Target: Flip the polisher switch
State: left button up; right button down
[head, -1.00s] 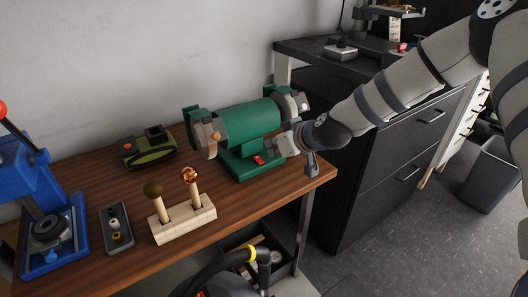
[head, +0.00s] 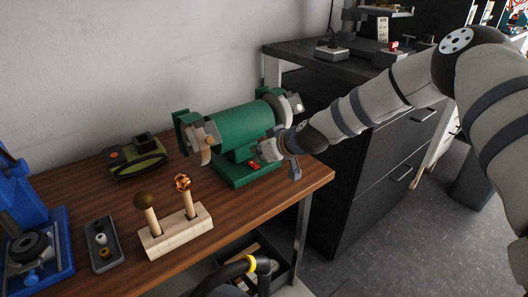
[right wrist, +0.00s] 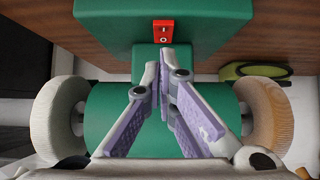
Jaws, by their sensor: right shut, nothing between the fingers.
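The green polisher (head: 238,131) stands at the back right of the wooden bench, with a wheel at each end. Its red switch (head: 254,165) is on the front of the base. In the right wrist view the red switch (right wrist: 163,31) shows a white line and a circle mark. My right gripper (head: 273,158) is beside the switch, just to its right in the head view. In the right wrist view the shut fingertips (right wrist: 162,50) are empty and appear just below the switch; whether they touch it I cannot tell. My left gripper is not in view.
A wooden block (head: 176,234) with two upright polishing tools stands left of the polisher. A grey tray (head: 103,244), a green device (head: 137,158) and a blue press (head: 28,240) are farther left. A black cabinet (head: 345,180) stands right of the bench.

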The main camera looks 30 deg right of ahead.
aim_at(254, 165)
jog(key=shift+x, duration=1.2)
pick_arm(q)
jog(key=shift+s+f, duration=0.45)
pick_arm(e)
jog(key=shift+w, duration=0.15)
jog(key=shift+w+f+b, duration=0.1)
jog(key=shift+f+b, duration=0.35)
jog(key=shift+f, duration=0.05)
jog(key=shift+r, duration=0.2)
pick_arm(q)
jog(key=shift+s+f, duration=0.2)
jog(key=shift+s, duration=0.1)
